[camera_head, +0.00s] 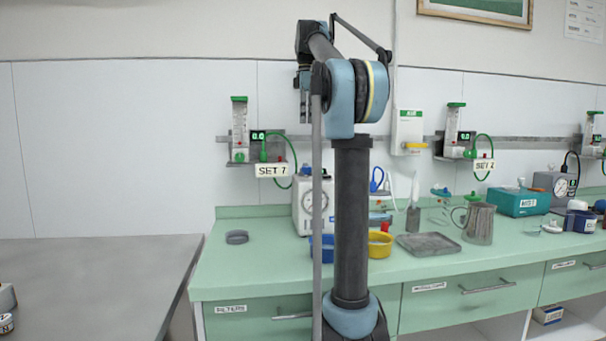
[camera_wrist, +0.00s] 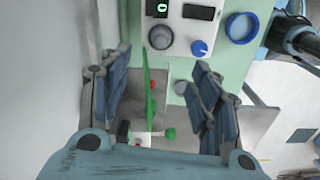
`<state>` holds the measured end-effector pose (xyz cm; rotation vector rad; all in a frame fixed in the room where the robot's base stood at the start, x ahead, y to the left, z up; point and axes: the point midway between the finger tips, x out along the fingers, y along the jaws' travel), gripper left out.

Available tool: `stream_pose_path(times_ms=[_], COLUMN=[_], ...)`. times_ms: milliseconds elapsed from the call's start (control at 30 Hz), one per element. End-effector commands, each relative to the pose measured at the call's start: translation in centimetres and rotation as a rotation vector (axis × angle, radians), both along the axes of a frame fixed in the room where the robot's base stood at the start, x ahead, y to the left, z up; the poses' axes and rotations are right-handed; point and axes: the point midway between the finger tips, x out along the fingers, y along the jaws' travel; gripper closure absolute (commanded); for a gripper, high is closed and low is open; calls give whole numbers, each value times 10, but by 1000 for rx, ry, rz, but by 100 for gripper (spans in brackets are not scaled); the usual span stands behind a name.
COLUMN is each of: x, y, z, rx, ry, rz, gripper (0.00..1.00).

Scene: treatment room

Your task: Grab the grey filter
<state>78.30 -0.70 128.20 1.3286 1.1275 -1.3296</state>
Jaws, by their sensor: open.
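The grey filter (camera_head: 237,237) is a low round grey ring lying on the left part of the green counter, left of the white gauge device. In the wrist view a small grey disc (camera_wrist: 182,88), which looks like the same filter, lies beside the right finger, partly hidden by it. My gripper (camera_head: 304,108) is high above the counter, pointing down, to the right of the filter in the head view. In the wrist view its two fingers (camera_wrist: 160,88) stand wide apart with nothing held between them.
The SET 7 flowmeter (camera_head: 239,130) with its green tube is on the wall rail close to my gripper. The white gauge device (camera_head: 302,212), a blue bowl (camera_head: 328,248) and a yellow bowl (camera_head: 380,245) stand right of the filter. The counter around the filter is clear.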

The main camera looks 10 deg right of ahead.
Motion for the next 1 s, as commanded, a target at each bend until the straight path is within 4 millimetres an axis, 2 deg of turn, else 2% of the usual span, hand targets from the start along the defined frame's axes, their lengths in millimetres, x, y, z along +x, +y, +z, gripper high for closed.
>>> stream_pose_path(times_ms=[167,700,1000], x=[1,0,0], y=[0,3,3], z=[-17,-103,-124], rx=[0,0,0], ry=[1,1,1], rz=[7,7,7], gripper=[43,43,43])
